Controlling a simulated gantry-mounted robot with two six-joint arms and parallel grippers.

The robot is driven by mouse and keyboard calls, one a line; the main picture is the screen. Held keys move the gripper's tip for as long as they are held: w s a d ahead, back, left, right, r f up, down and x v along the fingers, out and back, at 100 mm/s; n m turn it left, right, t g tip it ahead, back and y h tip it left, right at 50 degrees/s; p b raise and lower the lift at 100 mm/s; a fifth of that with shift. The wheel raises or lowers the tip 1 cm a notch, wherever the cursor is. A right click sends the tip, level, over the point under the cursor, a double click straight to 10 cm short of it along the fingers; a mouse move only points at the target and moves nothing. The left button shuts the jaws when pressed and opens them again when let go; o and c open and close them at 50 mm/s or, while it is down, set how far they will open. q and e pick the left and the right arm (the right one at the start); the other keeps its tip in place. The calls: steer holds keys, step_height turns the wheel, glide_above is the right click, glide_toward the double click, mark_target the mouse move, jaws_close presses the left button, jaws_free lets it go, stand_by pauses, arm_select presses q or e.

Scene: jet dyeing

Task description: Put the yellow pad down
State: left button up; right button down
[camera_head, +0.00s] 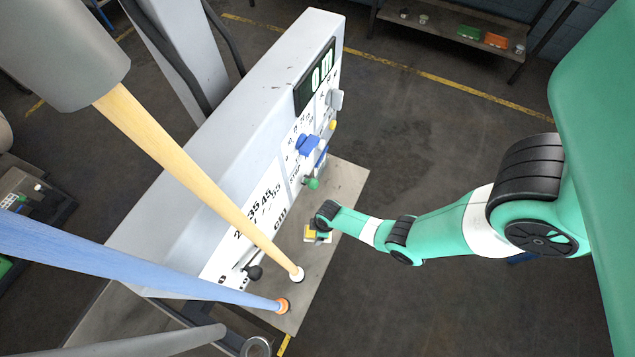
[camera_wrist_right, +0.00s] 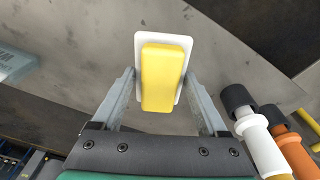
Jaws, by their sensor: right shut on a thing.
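The yellow pad (camera_head: 311,235) is a small yellow block on a white backing plate. It is at the end of my right arm, over the grey metal shelf at the foot of the white machine panel. In the right wrist view the yellow pad (camera_wrist_right: 162,80) lies between the two grey fingers of my right gripper (camera_wrist_right: 161,98), which is shut on it at its side edges. In the head view my right gripper (camera_head: 318,230) partly covers the pad. I cannot tell whether the pad touches the shelf. My left gripper is not in view.
The grey shelf (camera_head: 340,185) has bare room around the pad. A tan rod (camera_head: 190,175) and a blue rod (camera_head: 140,260) end at the shelf's near part. The white panel (camera_head: 225,150) carries a display, blue and green knobs and a black knob (camera_head: 254,272).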

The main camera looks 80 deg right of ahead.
steer(key=shift+f, duration=0.25)
step_height(320, 180, down, 4)
steer(key=b, duration=0.3)
steer(key=shift+r, duration=0.25)
steer(key=shift+f, duration=0.2)
jaws_free()
steer(key=shift+r, duration=0.1)
steer(key=r+p, duration=0.4)
steer(key=s+r+p, duration=0.1)
steer(key=r+p, duration=0.7)
steer(key=shift+s+r, duration=0.15)
steer(key=shift+s, duration=0.15)
